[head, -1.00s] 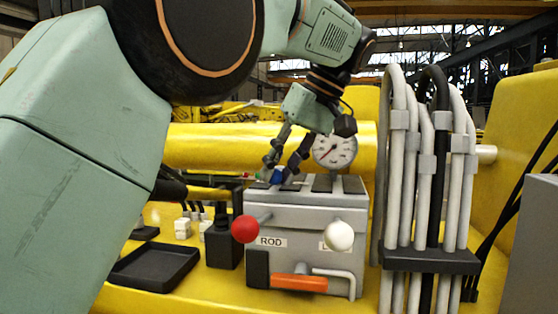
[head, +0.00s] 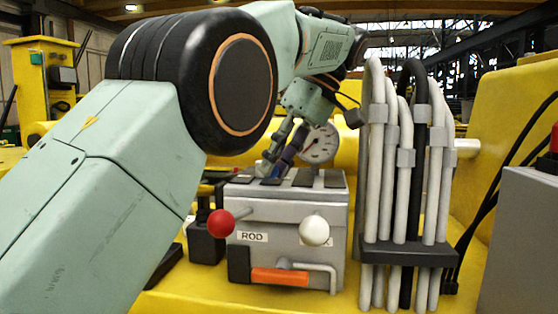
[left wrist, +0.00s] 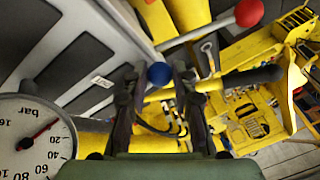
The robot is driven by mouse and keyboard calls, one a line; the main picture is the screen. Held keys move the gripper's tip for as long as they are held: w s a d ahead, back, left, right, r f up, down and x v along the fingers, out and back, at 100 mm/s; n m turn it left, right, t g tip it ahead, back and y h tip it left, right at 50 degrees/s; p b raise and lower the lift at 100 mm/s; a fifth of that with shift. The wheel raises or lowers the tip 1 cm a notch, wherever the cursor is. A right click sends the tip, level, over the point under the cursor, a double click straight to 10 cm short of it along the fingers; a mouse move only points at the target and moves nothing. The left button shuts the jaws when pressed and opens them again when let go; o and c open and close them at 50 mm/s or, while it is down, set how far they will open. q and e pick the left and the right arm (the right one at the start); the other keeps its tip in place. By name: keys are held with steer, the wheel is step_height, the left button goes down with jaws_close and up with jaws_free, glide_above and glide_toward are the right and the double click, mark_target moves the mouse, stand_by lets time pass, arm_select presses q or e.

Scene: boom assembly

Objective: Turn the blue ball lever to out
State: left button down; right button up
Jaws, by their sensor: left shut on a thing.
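The blue ball (left wrist: 160,74) of the lever shows between my left gripper's two dark fingers in the left wrist view. My left gripper (left wrist: 156,80) is shut on it. In the head view my left gripper (head: 275,164) reaches down to the top back of the grey valve box (head: 285,210), left of the pressure gauge (head: 318,143). There the fingers mostly hide the blue ball. A red ball lever (head: 221,223) and a white ball lever (head: 314,230) stick out from the box front, above ROD and a partly covered label. My right gripper is not in view.
An orange-handled crank (head: 279,277) sits low on the box front. White and black hoses (head: 405,150) rise close to the right of the box. A grey cabinet (head: 520,240) stands at far right. Yellow boom structure (head: 500,140) surrounds the box.

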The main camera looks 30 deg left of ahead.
arm_select(q)
steer(key=shift+r, duration=0.1)
steer(key=c, duration=1.4)
jaws_free()
steer(key=shift+c, duration=0.2)
steer(key=o, duration=0.4)
steer(key=shift+w+a, duration=0.15)
steer(key=shift+a, duration=0.05)
steer(key=shift+s+d, duration=0.2)
steer(key=shift+a, duration=0.15)
